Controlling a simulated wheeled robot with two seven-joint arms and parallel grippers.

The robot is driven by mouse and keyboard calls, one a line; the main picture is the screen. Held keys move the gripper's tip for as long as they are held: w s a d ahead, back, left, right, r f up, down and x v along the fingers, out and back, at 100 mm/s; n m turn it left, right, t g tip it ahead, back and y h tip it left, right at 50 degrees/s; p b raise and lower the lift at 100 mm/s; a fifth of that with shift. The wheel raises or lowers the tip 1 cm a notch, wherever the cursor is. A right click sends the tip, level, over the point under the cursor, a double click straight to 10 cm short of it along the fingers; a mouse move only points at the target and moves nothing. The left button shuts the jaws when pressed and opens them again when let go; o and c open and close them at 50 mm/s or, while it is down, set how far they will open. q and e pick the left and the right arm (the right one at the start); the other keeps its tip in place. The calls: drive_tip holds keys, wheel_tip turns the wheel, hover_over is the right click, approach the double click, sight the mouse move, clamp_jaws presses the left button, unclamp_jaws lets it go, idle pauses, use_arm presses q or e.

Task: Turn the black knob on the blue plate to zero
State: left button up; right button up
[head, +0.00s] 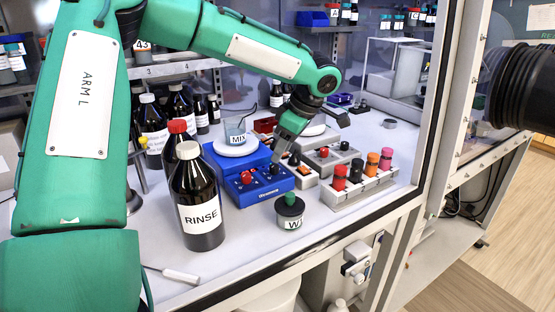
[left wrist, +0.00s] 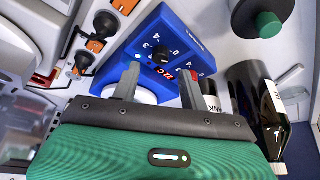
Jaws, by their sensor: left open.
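The blue plate (head: 262,192) is the sloped front of a blue device with a white round top. The black knob (head: 274,169) stands on it, right of a red knob (head: 246,178). My left gripper (head: 281,153) hangs just above the black knob, pointing down. In the left wrist view the black knob (left wrist: 161,54) shows just beyond and between the fingertips of the open left gripper (left wrist: 160,75), apart from them. Pale scale digits are printed on the blue plate (left wrist: 190,35) around it. Which digit the knob points to cannot be told. My right gripper is out of view.
A RINSE bottle (head: 198,205) stands left of the blue device and a W jar (head: 290,212) in front. A MIX beaker (head: 236,132) sits on its top. A grey rack (head: 350,190) with coloured caps and grey boxes with knobs (head: 333,158) stand to the right.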

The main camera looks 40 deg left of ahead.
use_arm(q)
drive_tip(key=v, duration=0.8)
drive_tip(key=shift+d+r, duration=0.15)
drive_tip(key=shift+r, duration=0.2)
